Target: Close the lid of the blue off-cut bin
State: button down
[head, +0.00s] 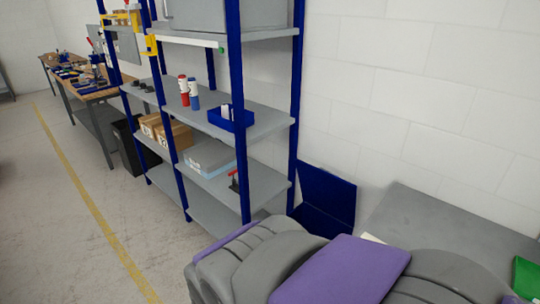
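The blue off-cut bin (312,221) stands on the floor by the wall, just right of the shelf rack. Its dark blue lid (327,192) is open, standing up and tilted back toward the white wall. The lower front of the bin is hidden behind the grey and purple body parts in the foreground, which look like mine. The inside of the bin is too dark to make out. My gripper is not in view.
A blue-posted shelf rack (240,130) stands left of the bin, holding boxes, bottles and a blue tray (230,119). A grey flat-topped block (440,225) is to the right. Open floor with a yellow line (88,203) lies left. A workbench (90,92) stands further back.

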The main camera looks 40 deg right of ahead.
aim_at(323, 189)
jog(key=i+z, duration=0.3)
jog(key=i+j+z, duration=0.3)
jog(key=i, duration=0.25)
jog(key=i+l+z, duration=0.15)
jog(key=z, duration=0.25)
jog(key=i+l+z, duration=0.1)
jog(key=z, duration=0.3)
jog(key=i+z, duration=0.5)
jog(key=z, duration=0.3)
jog(key=i+z, duration=0.25)
jog(key=i, duration=0.15)
